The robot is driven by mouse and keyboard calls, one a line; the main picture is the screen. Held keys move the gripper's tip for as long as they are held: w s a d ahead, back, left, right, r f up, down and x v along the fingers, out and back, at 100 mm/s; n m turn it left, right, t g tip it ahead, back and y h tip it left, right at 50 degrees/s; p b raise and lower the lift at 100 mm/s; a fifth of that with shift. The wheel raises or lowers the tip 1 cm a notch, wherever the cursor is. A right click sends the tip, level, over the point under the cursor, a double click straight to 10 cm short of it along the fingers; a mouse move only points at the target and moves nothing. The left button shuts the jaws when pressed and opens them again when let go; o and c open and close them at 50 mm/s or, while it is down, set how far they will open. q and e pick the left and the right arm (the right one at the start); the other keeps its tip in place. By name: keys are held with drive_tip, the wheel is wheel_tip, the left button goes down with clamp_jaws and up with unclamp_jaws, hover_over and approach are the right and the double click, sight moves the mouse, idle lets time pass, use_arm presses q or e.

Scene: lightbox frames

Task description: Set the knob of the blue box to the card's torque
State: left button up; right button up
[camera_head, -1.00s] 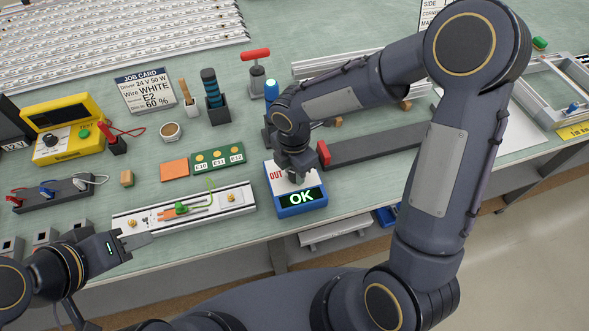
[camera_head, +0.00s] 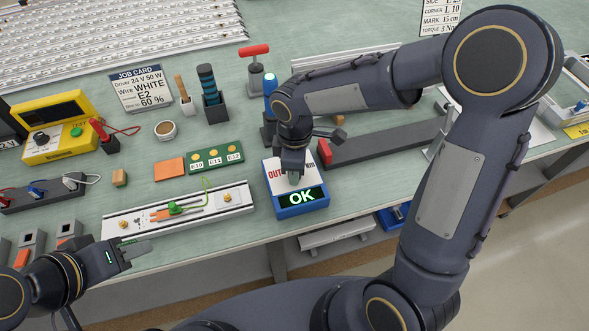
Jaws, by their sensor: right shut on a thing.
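The blue box (camera_head: 283,210) stands near the table's front edge, with a white top lettered "OUT" and a lit display (camera_head: 302,197) reading "OK". My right gripper (camera_head: 292,178) points down onto its top and is shut on the knob, which the gripper mostly hides; I cannot read its setting. A card (camera_head: 441,17) at the top right edge lists side, corner, mark 15 cm and a torque that looks like 3 Nm. My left gripper (camera_head: 135,252) is low at the left, in front of the white rail, apart from the blue box; its jaw opening is unclear.
A rail (camera_head: 240,199) with a green-and-orange part lies left of the box. A dark bar (camera_head: 385,141) with a red end lies to the right. A job card (camera_head: 142,88), a yellow meter (camera_head: 60,127) and a red-handled tool (camera_head: 255,60) stand behind.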

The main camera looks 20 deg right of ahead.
drive_tip(key=shift+m, duration=0.6)
drive_tip(key=o, duration=1)
drive_tip(key=shift+c, duration=0.2)
wheel_tip(320, 180, up, 8)
drive_tip(key=shift+w+f, duration=0.1)
drive_tip(key=shift+f, duration=0.05)
drive_tip(key=shift+d, duration=0.1)
